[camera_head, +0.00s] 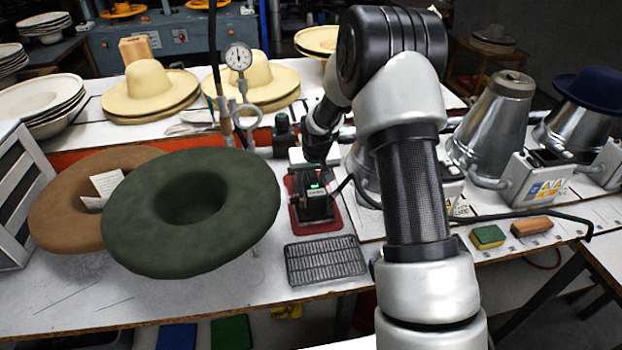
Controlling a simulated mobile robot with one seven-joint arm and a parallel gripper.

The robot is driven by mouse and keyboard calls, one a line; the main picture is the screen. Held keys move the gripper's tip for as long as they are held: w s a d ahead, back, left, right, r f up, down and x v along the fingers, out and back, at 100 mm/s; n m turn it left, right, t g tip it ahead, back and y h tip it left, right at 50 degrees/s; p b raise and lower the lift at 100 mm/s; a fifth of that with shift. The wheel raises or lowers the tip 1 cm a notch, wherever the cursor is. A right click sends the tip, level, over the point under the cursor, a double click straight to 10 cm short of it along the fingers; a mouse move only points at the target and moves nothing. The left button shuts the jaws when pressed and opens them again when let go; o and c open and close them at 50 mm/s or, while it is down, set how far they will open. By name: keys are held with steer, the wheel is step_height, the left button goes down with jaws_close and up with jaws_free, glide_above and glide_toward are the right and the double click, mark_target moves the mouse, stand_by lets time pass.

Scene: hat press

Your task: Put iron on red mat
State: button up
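The red mat (296,221) lies on the white table near the centre, with its red edge showing around a dark object. That dark, boxy object (317,207), with small green marks, is over the mat and looks like the iron. My arm reaches down to it from above, and my gripper (313,180) is at or just above its top. The gripper's fingers are too small and dark to make out, so I cannot tell whether it holds the iron. I also cannot tell whether the iron touches the mat.
A dark metal grate (325,260) lies in front of the mat. Green (190,208) and brown (75,200) hats stand left. A gauge (238,57) rises behind. Metal cones with control boxes (535,178) stand right, near a sponge (487,236) and a brush (532,226).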

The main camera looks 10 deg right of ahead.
steer(key=shift+s+f, duration=0.2)
steer(key=shift+f, duration=0.1)
steer(key=s+f+p+v, duration=0.1)
steer(key=s+p+v, duration=0.1)
steer(key=v, duration=1.6)
steer(key=s+f+p+v, duration=0.1)
steer(key=s+p+v, duration=0.2)
steer(key=v, duration=1.5)
steer(key=s+r+t+p, duration=0.1)
steer(key=s+r+p, duration=0.2)
steer(key=s, duration=1.4)
steer(key=v, duration=0.2)
steer(key=shift+r, duration=0.4)
steer(key=shift+w+a, duration=0.1)
